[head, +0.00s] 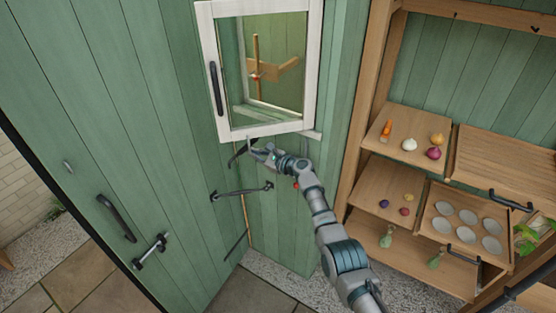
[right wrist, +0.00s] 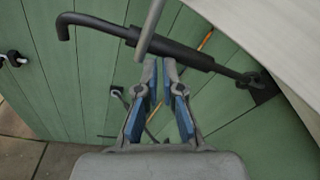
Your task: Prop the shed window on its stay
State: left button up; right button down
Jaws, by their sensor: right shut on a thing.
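The shed window (head: 309,66) has a white frame and a dark pull handle. It stands swung out from the green wall in the head view. The window stay (right wrist: 90,22) is a black bar with a bent end and a thicker sleeve. Its other end meets a dark bracket (right wrist: 262,84) near the pale frame at right. My right gripper (right wrist: 163,66), with blue-lined fingers, is shut on the stay at its sleeve. In the head view the right gripper (head: 258,152) is just below the window's lower edge. My left gripper is not in view.
A grey rod (right wrist: 151,28) crosses close above the fingertips. Below on the green wall is a dark bar (head: 241,191). At left are a door handle (head: 117,218) and a latch (head: 150,251). Wooden shelves (head: 357,223) with vegetables and tins stand at right.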

jog(key=w+d+v, duration=0.1)
jog(key=v, duration=1.2)
jog(key=s+d+f+n+g+h, duration=0.1)
jog(key=s+f+h, duration=0.15)
jog(key=f, duration=1.25)
jog(key=s+d+f+n+h, duration=0.1)
jog(key=s+f+n+h, duration=0.15)
jog(key=f, duration=1.25)
jog(key=s+d+f+n+g+h, duration=0.25)
jog(key=s+f, duration=0.55)
jog(key=f, duration=0.4)
jog(key=s+d+f+n+g+h, duration=0.1)
jog(key=s+d+f+n+h, duration=0.15)
jog(key=s+f, duration=0.65)
jog(key=s+d+f+n+g+h, duration=0.1)
jog(key=s+d+f+n, duration=0.15)
jog(key=s+f, duration=0.75)
jog(key=s+d+f+n+g+h, duration=0.15)
jog(key=s+f+n, duration=0.25)
jog(key=s+f, duration=0.5)
jog(key=s+d+f+n+g, duration=0.1)
jog(key=s+n, duration=0.3)
jog(key=s, duration=1)
jog(key=s+d+f+n+g, duration=0.1)
jog(key=s+n, duration=0.3)
jog(key=s, duration=1)
jog(key=shift+s+d+f+n+g, duration=0.35)
jog(key=shift+d+f, duration=0.2)
jog(key=shift+f, duration=0.35)
